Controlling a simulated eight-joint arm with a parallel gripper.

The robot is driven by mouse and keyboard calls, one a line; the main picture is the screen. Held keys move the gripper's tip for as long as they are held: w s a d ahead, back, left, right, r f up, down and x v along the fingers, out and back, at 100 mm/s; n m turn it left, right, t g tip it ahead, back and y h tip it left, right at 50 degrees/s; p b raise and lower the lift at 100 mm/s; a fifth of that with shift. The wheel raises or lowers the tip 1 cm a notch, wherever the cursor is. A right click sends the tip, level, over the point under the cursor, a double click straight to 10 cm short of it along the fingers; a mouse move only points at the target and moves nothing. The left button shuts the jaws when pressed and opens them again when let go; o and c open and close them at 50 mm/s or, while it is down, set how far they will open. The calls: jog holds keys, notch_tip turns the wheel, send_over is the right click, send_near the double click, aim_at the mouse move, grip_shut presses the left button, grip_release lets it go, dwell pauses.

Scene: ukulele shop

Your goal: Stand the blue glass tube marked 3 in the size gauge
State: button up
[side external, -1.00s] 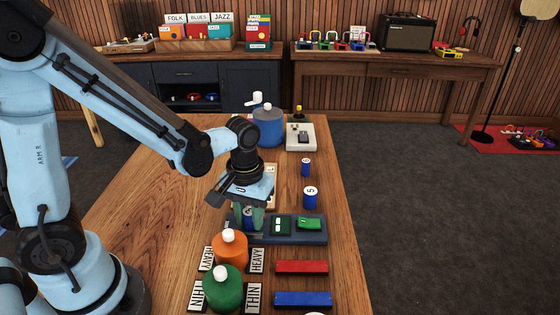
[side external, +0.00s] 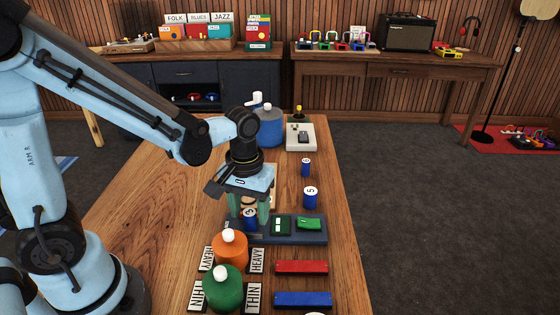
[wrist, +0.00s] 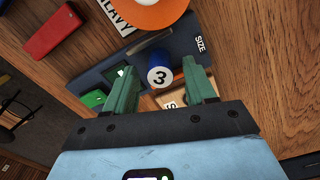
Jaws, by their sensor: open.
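The size gauge (side external: 322,238) is a dark blue block on the table with two green pieces on it. It also shows in the wrist view, with the word SIZE on one end (wrist: 200,44). The blue glass tube marked 3 (wrist: 160,77) stands upright at the SIZE end of the gauge, its white numbered top facing the wrist camera. In the side view the tube (side external: 250,223) is low between the fingers; its base is hard to see. My gripper (wrist: 164,90) is open, with one green finger on each side of the tube and gaps visible.
A blue tube marked 5 (side external: 310,197) and another blue tube (side external: 306,167) stand to the right. An orange jar (side external: 230,249) and a green jar (side external: 222,289) stand in front, near HEAVY and THIN labels. Red (side external: 301,267) and blue (side external: 303,299) bars lie right of them.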

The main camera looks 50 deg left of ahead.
aim_at(249, 212)
notch_tip(249, 212, up, 10)
jog(key=s+a+m+t, duration=0.2)
jog(key=m+t, duration=0.3)
jog(key=t, duration=0.2)
jog(key=shift+a+f, duration=0.15)
jog(key=shift+f, duration=0.05)
dwell(0.3)
dwell(1.4)
